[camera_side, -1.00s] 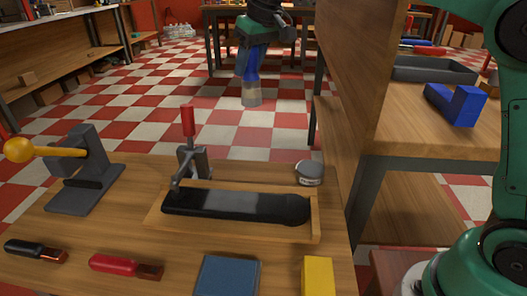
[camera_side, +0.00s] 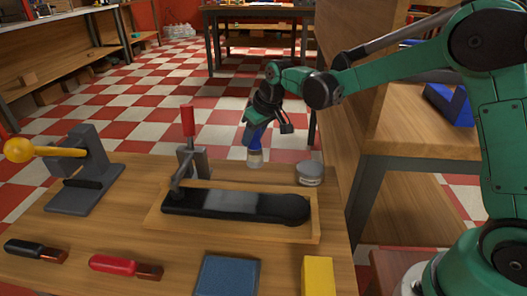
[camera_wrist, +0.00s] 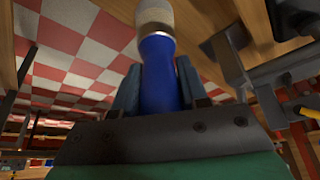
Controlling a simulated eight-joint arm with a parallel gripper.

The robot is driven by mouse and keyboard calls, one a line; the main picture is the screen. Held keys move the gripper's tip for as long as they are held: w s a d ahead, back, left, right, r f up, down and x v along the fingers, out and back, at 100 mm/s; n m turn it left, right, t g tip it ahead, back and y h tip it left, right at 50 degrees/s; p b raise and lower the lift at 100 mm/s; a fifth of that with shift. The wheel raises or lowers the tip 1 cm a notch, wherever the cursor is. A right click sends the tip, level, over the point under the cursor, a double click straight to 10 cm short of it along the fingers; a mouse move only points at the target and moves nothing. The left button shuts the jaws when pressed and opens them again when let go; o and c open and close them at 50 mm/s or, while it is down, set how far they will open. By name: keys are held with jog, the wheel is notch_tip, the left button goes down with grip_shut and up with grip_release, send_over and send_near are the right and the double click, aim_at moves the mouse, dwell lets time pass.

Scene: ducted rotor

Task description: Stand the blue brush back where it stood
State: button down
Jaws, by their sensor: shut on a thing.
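The blue brush (camera_side: 254,139) has a blue handle, a metal band and pale bristles pointing down. My gripper (camera_side: 254,127) is shut on its handle, from above. The brush is close to upright over the back edge of the workbench, just left of a round grey tin. I cannot tell whether the bristles touch the bench.
The round tin (camera_side: 310,173) stands close by on the right. A red-handled clamp (camera_side: 188,150) rises to the left, by a wooden tray (camera_side: 165,225) holding a black part. A wooden panel (camera_side: 345,110) stands at the right.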

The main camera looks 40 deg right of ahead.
jog(key=shift+f, duration=1.4)
jog(key=shift+c, duration=2.3)
grip_release()
jog(key=shift+f, duration=0.1)
jog(key=a+v, duration=0.1)
jog(key=v, duration=1.1)
jog(key=s+f+m+t, duration=0.1)
jog(key=s+f+t, duration=0.1)
jog(key=s, duration=1.2)
jog(key=shift+d+f+m+t+h, duration=0.3)
jog(key=shift+f+m+h, duration=0.1)
